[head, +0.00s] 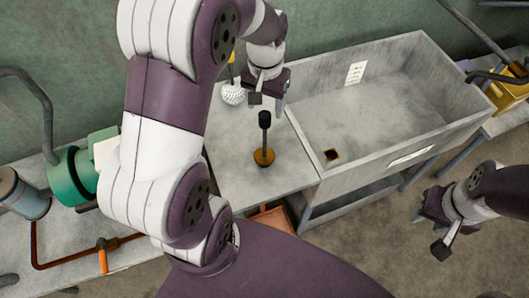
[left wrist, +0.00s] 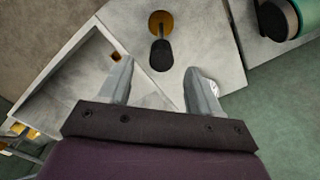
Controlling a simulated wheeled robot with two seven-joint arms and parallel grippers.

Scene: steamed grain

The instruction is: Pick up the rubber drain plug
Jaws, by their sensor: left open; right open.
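The rubber drain plug appears to be the piece with an orange round base (head: 264,157) and an upright black knob on a stem, standing on the grey counter left of the sink. In the left wrist view its black knob (left wrist: 161,53) lies ahead of the fingers, roughly centred between them, with the orange base beyond. My left gripper (head: 268,102) is open and empty, above and behind the plug, apart from it. Its fingers (left wrist: 158,72) also show spread in the left wrist view. My right gripper (head: 432,232) is open and empty at the right, over the floor.
The concrete sink basin (head: 390,100), with a small brown drain opening (head: 332,154), is right of the plug. A white round brush head (head: 233,94) stands behind it. A green machine (head: 75,175) and pipe (head: 60,263) are at the left. Counter around the plug is clear.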

